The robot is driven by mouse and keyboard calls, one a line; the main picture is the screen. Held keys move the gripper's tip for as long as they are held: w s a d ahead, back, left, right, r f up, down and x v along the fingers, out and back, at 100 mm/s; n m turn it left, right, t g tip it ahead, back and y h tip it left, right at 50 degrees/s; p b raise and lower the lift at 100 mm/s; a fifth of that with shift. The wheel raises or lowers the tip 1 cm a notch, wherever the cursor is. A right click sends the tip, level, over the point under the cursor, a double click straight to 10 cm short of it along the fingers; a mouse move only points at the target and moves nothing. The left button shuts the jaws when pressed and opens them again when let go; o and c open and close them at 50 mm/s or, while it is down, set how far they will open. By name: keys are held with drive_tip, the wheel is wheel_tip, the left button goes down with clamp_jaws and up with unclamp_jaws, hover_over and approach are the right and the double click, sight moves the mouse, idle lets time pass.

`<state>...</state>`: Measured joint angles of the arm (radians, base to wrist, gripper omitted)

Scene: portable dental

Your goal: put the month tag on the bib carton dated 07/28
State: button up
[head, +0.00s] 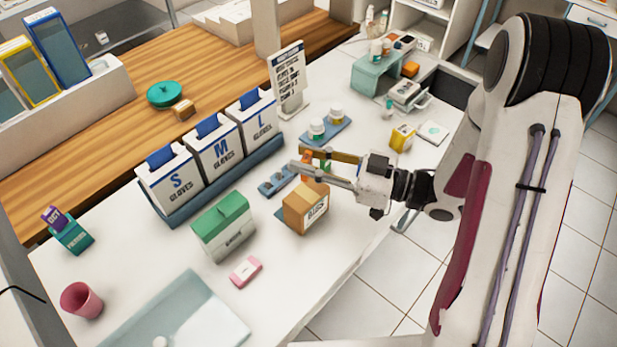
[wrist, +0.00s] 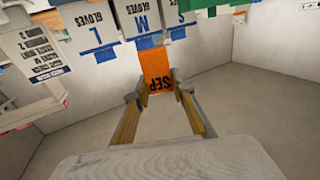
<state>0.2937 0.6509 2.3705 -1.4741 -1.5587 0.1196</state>
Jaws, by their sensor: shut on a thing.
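My gripper (head: 303,170) is shut on an orange tag (wrist: 157,70) that reads SEP in the wrist view. The fingers (wrist: 155,92) pinch it near its lettered end. In the head view the tag is a small orange patch between the fingers, above the counter and behind a brown carton (head: 305,210). A green and white carton (head: 223,228) stands left of the brown one. No 07/28 date is readable, so I cannot tell which carton is the dated one. A purple tag (head: 53,216) reading OCT stands at a teal box (head: 72,236) at the far left.
Glove boxes S, M and L stand in a blue rack (head: 225,185) behind the cartons. A sign (head: 288,80), a blue tray (head: 325,128) with jars and a yellow box (head: 402,138) stand further back. A pink block (head: 246,272) and pink cup (head: 82,300) are at the front left.

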drive_tip(key=shift+f, duration=0.85)
drive_tip(key=shift+f, duration=2.1)
drive_tip(key=shift+f, duration=0.1)
drive_tip(key=o, duration=1)
drive_tip(key=shift+c, duration=0.2)
drive_tip(key=shift+s+d, duration=0.15)
drive_tip(key=shift+d, duration=0.25)
drive_tip(key=v, duration=1.1)
